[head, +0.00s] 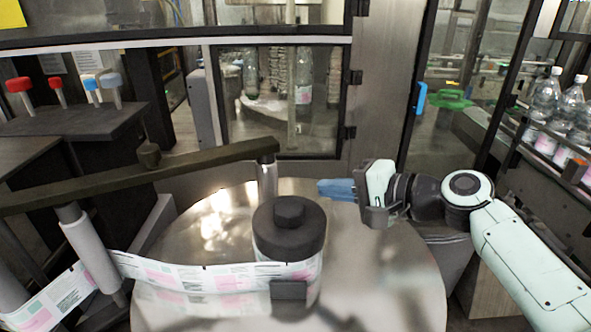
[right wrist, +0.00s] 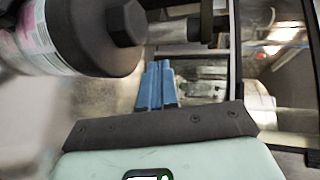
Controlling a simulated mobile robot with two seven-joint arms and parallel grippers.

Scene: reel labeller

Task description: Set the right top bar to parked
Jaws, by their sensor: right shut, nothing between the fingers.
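A long dark top bar (head: 130,176) runs from the left edge to above the round metal table. Its right end sits over a pale upright post (head: 267,176), just behind the label reel. My right gripper (head: 322,188) has blue fingers, shut and empty, pointing left over the table. It is to the right of the bar's end and apart from it. The blue fingers also show in the right wrist view (right wrist: 158,75). My left gripper is not in view.
The label reel (head: 290,235) with its black cap stands on the metal table (head: 390,275), left of and nearer than my right gripper. A label strip (head: 190,277) runs left to rollers. Glass panels and a metal post (head: 385,80) stand behind. Bottles (head: 546,92) stand at right.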

